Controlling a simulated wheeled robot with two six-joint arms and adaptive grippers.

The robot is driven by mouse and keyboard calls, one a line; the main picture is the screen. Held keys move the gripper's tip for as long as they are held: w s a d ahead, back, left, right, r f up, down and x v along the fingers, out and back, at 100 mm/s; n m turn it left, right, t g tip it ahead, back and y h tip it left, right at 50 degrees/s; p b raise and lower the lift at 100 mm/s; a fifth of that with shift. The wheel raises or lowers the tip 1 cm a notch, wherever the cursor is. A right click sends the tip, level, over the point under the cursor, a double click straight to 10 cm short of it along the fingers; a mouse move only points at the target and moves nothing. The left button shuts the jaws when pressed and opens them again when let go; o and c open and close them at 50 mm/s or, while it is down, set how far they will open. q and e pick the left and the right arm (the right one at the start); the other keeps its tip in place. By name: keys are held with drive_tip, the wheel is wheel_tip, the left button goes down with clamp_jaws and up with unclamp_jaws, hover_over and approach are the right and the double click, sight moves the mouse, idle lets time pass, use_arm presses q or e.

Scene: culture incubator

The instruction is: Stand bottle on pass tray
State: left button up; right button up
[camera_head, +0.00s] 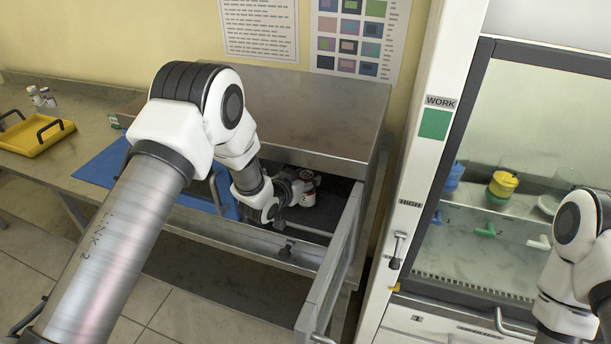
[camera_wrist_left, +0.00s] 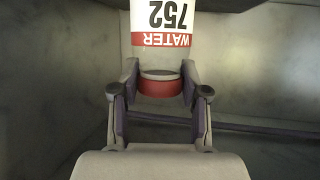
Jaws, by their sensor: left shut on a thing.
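The bottle (camera_wrist_left: 162,28) has a white label reading WATER 752 with a red band, and a red neck or cap (camera_wrist_left: 160,86). It appears upside down in the left wrist view. My left gripper (camera_wrist_left: 160,92) is shut on it at this red end. In the head view, my left gripper (camera_head: 293,190) reaches inside the open metal cabinet, and a small white-and-red part of the bottle (camera_head: 307,197) shows beside it. A yellow tray (camera_head: 35,142) with dark handles lies on the bench at the far left; it may be the pass tray. My right gripper is out of view.
The cabinet's open door (camera_head: 338,258) stands out at the right of its opening. A blue mat (camera_head: 103,166) lies on the bench at the left. Small vials (camera_head: 42,98) stand behind the tray. A glass-fronted work cabinet (camera_head: 520,170) is at the right.

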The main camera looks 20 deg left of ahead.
use_arm(q)
drive_tip(key=shift+s, duration=0.1)
drive_tip(key=o, duration=1.2)
drive_tip(key=shift+s+a, duration=0.1)
drive_tip(key=shift+s, duration=0.1)
drive_tip(key=b+v, duration=0.3)
drive_tip(key=v, duration=0.8)
drive_tip(key=s+f+n+g+y, duration=0.2)
drive_tip(key=s+f+g, duration=0.5)
drive_tip(key=s+f, duration=1.05)
drive_tip(key=s+f+g, duration=0.2)
drive_tip(key=s+f, duration=0.1)
drive_tip(key=s, duration=0.3)
drive_tip(key=s+a+f+g, duration=0.1)
drive_tip(key=s+f+g, duration=0.1)
drive_tip(key=s, duration=0.4)
drive_tip(key=s+f+n+g+y, duration=0.1)
drive_tip(key=s+f+g, duration=0.1)
drive_tip(key=s+f, duration=0.2)
drive_tip(key=shift+s+a+f, duration=0.1)
drive_tip(key=shift+s+a, duration=0.1)
drive_tip(key=shift+s, duration=0.3)
drive_tip(key=shift+s+a+f, duration=0.1)
drive_tip(key=shift+s+a, duration=0.1)
drive_tip(key=shift+s, duration=0.3)
